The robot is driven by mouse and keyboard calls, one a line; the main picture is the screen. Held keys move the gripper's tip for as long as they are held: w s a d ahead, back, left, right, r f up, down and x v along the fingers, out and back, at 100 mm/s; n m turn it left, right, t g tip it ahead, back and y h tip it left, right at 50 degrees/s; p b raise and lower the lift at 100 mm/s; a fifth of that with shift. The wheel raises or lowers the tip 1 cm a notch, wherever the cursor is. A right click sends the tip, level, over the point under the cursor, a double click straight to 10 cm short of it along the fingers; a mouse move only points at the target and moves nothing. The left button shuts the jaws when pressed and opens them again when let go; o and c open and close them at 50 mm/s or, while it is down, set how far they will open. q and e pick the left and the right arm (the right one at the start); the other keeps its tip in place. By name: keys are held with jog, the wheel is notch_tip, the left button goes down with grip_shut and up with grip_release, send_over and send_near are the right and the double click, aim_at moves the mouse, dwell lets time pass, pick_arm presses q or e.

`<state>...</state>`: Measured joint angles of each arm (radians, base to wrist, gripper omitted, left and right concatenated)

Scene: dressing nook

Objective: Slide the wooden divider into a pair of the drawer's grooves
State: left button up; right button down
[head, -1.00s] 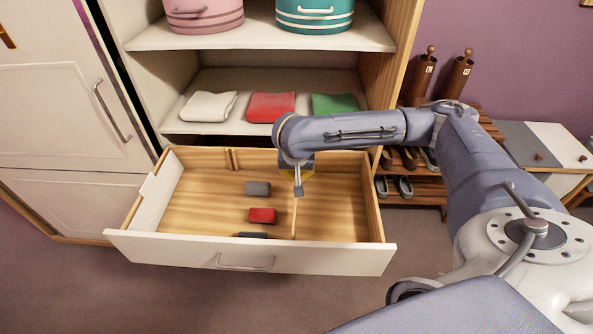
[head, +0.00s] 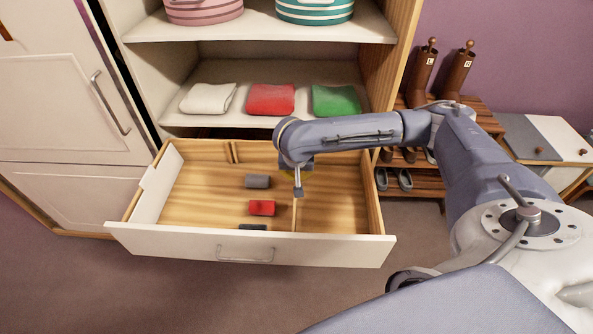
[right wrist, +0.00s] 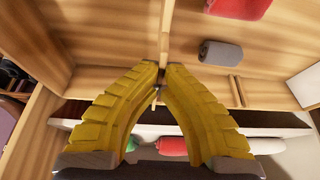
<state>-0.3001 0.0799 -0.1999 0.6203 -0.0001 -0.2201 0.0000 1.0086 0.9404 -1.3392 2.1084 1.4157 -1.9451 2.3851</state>
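The open drawer (head: 245,247) has a white front and a wooden floor. The wooden divider (head: 293,217) stands inside it as a thin upright board running front to back, right of the middle. It also shows edge-on in the right wrist view (right wrist: 165,30). My right gripper (head: 298,190) is over the drawer; in the right wrist view its yellow fingers (right wrist: 163,70) are closed together on the divider's edge. A groove pair (head: 233,154) shows on the back wall, left of the divider. Whether the divider's ends sit in grooves is hidden. My left gripper is out of view.
A grey roll (head: 257,181), a red roll (head: 262,208) and a dark roll (head: 252,227) lie left of the divider. The drawer floor right of it is clear. Folded white, red (head: 271,99) and green cloths lie on the shelf above. A shoe rack (head: 415,181) stands at right.

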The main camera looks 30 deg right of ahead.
jog(key=shift+f, duration=1.2)
dwell(0.5)
jog(key=c, duration=1.5)
grip_release()
jog(key=v, duration=1.2)
